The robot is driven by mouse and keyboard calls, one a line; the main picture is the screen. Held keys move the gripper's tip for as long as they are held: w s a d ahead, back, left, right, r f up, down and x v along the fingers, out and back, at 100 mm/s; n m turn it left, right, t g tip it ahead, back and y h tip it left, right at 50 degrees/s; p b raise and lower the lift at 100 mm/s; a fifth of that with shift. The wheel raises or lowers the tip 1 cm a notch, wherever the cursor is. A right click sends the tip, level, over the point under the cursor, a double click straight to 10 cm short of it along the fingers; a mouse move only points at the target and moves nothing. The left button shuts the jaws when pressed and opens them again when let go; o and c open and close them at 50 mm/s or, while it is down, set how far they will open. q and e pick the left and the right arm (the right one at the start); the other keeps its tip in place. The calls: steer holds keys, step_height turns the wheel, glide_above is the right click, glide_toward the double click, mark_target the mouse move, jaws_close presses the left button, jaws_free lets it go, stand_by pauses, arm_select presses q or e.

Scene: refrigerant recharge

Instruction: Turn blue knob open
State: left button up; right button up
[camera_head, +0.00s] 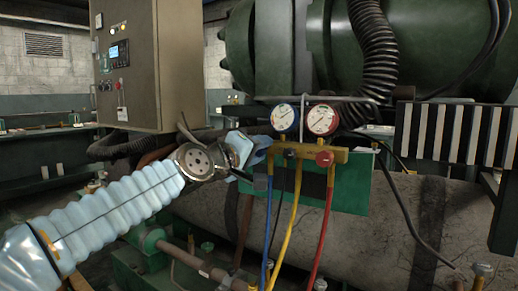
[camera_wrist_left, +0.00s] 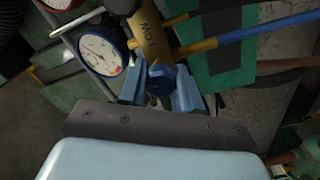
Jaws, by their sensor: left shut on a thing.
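The brass gauge manifold (camera_head: 308,151) hangs before a green panel, with a blue gauge (camera_head: 284,117) on its left and a red gauge (camera_head: 321,119) on its right. My left gripper (camera_head: 262,148) reaches in from the left to the manifold's left end. In the left wrist view its two fingers (camera_wrist_left: 160,85) are shut on the blue knob (camera_wrist_left: 160,79), at the end of the manifold body (camera_wrist_left: 150,38) marked "LOW". In the head view the gripper hides the blue knob. The red knob (camera_head: 325,159) faces forward. My right gripper is in neither view.
Blue (camera_head: 267,225), yellow (camera_head: 288,225) and red (camera_head: 323,225) hoses hang below the manifold. A control cabinet (camera_head: 150,65) stands at the left, close above my left arm. A black corrugated hose (camera_head: 372,55) runs behind. A large pipe (camera_head: 400,220) lies below.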

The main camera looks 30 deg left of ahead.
arm_select(q)
steer(key=n+p, duration=0.1)
steer(key=n, duration=0.3)
steer(key=shift+a+r+n, duration=0.1)
steer(key=shift+n, duration=0.2)
steer(key=shift+n+p, duration=0.35)
steer(key=shift+n, duration=1.55)
steer(key=o, duration=1)
steer(key=shift+f, duration=0.2)
steer(key=shift+o, duration=0.2)
steer(key=s+a+b, duration=0.1)
steer(key=s, duration=1.2)
steer(key=shift+s, duration=0.4)
